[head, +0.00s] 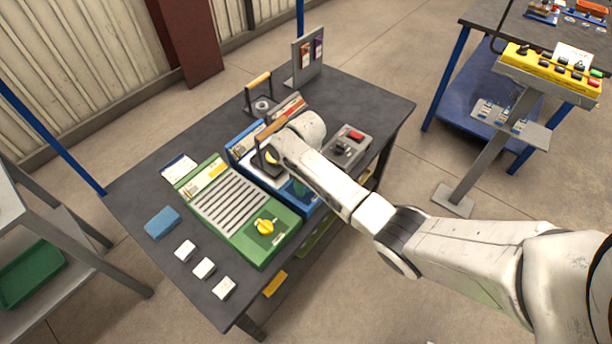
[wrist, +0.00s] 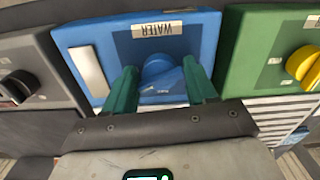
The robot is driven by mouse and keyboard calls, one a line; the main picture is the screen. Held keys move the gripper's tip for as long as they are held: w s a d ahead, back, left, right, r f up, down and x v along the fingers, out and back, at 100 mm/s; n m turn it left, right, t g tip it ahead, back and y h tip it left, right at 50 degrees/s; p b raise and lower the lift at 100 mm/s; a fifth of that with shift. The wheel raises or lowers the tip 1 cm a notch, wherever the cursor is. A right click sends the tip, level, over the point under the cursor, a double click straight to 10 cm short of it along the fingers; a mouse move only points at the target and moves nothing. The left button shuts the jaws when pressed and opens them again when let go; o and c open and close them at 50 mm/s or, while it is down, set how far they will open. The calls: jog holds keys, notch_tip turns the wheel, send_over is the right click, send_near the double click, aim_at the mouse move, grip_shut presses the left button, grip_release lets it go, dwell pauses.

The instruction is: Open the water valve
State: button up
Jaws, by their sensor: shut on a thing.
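The water valve is a blue knob (wrist: 158,72) on a blue box (wrist: 205,38) with a label reading WATER, in the wrist view. My gripper (wrist: 160,88) has its two green fingers on either side of the knob, shut on it. In the head view the blue box (head: 243,133) stands in the middle of the dark table, largely covered by my arm. My gripper (head: 299,188) shows there only as a bit of green over the box, and the knob is hidden.
A green box (head: 283,226) with a yellow knob (head: 264,227) stands to the left of the blue box in the head view. A grey box with a red button (head: 356,134) stands to its right. White blocks (head: 204,268) and a blue sponge-like block (head: 163,222) lie at the table's left.

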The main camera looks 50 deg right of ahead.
jog(key=shift+m+p, duration=0.75)
jog(key=shift+m, duration=1.25)
jog(key=o, duration=0.8)
jog(key=shift+r, duration=0.1)
notch_tip(320, 180, up, 11)
jog(key=shift+f, duration=0.1)
